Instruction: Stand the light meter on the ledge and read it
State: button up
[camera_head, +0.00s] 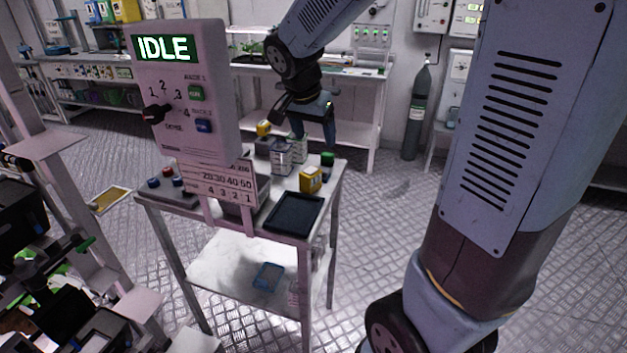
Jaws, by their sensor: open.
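My gripper (312,130) hangs over the back of a small grey cart (318,218), open, pointing down. It overlaps grey boxes (282,152) in the picture; I cannot tell whether it touches them. A small yellow device (311,180) with a dark face stands on the cart's right side and may be the light meter. Another yellow item (263,128) shows at the cart's back, left of my gripper. A pale flat ledge (42,146) juts from the rack post at the left and looks bare. No meter reading is legible.
A control box (180,90) showing IDLE stands in front of the cart, with a numbered plate (218,182) below. A black tray (294,213), a green-capped item (327,159) and red and blue knobs (165,178) are on the cart top. A gas cylinder (416,115) stands behind. Floor right is open.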

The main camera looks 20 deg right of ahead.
aim_at(310, 170)
jog(key=w+f+m, duration=0.1)
jog(key=w+f, duration=0.1)
jog(key=f, duration=0.2)
jog(key=w+f, duration=0.3)
jog(key=f, duration=0.1)
jog(key=w+f+m+h, duration=0.1)
jog(key=w+f, duration=0.1)
jog(key=f, duration=0.3)
jog(key=shift+w+d+m, duration=0.3)
jog(key=shift+w, duration=0.05)
jog(key=shift+s+x, duration=0.15)
jog(key=shift+x, duration=1.25)
jog(key=shift+s+x, duration=0.1)
jog(key=shift+x, duration=1.25)
jog(key=shift+a+f, duration=0.1)
jog(key=shift+a, duration=0.1)
jog(key=c, duration=1.2)
